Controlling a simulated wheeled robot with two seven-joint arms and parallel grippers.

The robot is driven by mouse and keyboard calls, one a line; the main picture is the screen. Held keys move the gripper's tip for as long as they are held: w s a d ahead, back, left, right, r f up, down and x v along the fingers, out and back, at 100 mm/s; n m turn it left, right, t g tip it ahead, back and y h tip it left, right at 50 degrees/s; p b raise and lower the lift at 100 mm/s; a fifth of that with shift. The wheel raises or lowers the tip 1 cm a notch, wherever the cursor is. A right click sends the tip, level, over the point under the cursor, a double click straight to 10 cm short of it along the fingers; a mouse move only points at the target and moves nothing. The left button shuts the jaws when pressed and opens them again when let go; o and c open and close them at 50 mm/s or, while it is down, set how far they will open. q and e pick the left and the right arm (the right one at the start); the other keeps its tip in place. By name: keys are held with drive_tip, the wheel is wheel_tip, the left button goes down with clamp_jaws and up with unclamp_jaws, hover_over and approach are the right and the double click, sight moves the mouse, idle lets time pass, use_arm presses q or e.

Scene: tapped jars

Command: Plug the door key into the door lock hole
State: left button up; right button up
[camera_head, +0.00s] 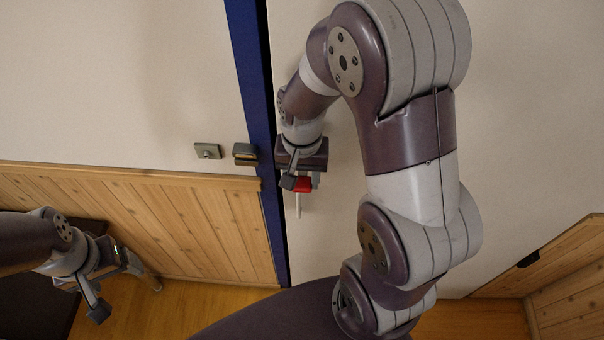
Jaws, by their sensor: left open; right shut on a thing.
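The door (334,240) is the pale panel to the right of the blue frame. My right gripper (301,183) is in front of the door, close to its left edge. It is shut on a small red piece (304,185), which looks like the head of the door key. A thin pale rod (298,206) points down just below it; I cannot tell whether it belongs to the key or the door. The lock hole is not visible, and my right gripper and arm cover part of the door. My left gripper (125,289) is open and empty at the lower left, away from the door.
A blue door frame (254,80) runs down left of the door. Two small fittings, a grey plate (208,151) and a dark box (245,154), sit on the wall. Wood panelling (190,220) lines the lower wall. A wooden piece with a dark handle (528,260) is at right.

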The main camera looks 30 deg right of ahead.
drive_tip(key=shift+w+d, duration=0.2)
drive_tip(key=shift+w, duration=0.15)
drive_tip(key=shift+w+d, duration=0.2)
drive_tip(key=shift+w, duration=0.1)
drive_tip(key=shift+w+d+p, duration=0.3)
drive_tip(key=shift+w+p, duration=0.05)
drive_tip(key=shift+w, duration=0.15)
idle(0.4)
drive_tip(key=o, duration=1.2)
drive_tip(key=shift+c, duration=1.3)
drive_tip(key=shift+r, duration=0.2)
